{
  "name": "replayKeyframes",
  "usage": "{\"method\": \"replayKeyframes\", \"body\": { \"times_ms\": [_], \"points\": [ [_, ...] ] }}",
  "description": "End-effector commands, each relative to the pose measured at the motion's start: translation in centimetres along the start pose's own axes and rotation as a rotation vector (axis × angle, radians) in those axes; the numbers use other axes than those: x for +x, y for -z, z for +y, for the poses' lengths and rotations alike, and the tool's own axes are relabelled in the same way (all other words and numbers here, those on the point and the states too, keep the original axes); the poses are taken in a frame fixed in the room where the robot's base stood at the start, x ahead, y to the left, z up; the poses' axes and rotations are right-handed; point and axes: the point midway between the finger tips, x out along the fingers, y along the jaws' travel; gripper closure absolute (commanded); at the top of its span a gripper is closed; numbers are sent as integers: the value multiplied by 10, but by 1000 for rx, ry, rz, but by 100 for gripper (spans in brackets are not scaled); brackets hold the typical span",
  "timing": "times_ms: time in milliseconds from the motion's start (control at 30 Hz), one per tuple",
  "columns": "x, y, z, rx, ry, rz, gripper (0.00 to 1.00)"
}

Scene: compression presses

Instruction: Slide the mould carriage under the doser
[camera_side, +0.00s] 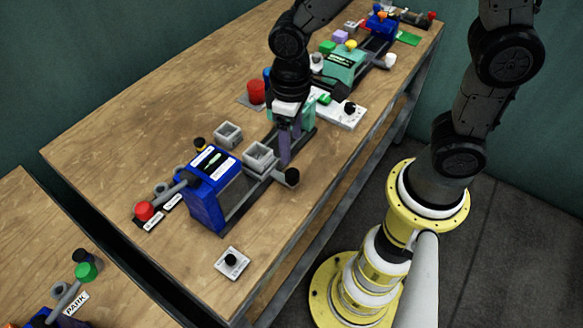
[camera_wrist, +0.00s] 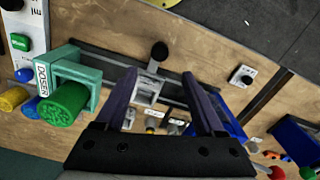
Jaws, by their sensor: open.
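The mould carriage (camera_side: 262,153) is a grey open box on dark rails beside the blue press (camera_side: 207,196), with a black knob (camera_side: 291,177) on its near side. In the wrist view the carriage (camera_wrist: 147,90) and its knob (camera_wrist: 160,50) show between my fingers. My gripper (camera_side: 285,155) points down near the carriage, open and empty; contact cannot be told. The teal doser (camera_wrist: 78,70), labelled DOSER with a green cylinder (camera_wrist: 67,104), stands at the other end of the rails, apart from the carriage. In the side view my gripper mostly hides it.
A loose grey box (camera_side: 228,134) stands behind the carriage. A red-knobbed lever (camera_side: 144,210) juts from the press side. A white panel (camera_side: 340,108) and a red cylinder (camera_side: 256,92) flank the doser. A small knob plate (camera_side: 232,261) lies near the front edge. Another teal machine (camera_side: 344,66) stands farther back.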

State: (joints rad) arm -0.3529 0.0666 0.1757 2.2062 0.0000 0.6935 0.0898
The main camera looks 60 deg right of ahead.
Motion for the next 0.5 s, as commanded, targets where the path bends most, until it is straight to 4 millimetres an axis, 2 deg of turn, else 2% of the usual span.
{"method": "replayKeyframes", "body": {
  "times_ms": [33, 300, 500],
  "points": [
    [12, -2, 0, 0, -1, -9, 29],
    [64, -2, 0, 1, -1, -7, 29],
    [89, -1, 0, 1, 0, -3, 29]
  ]
}}
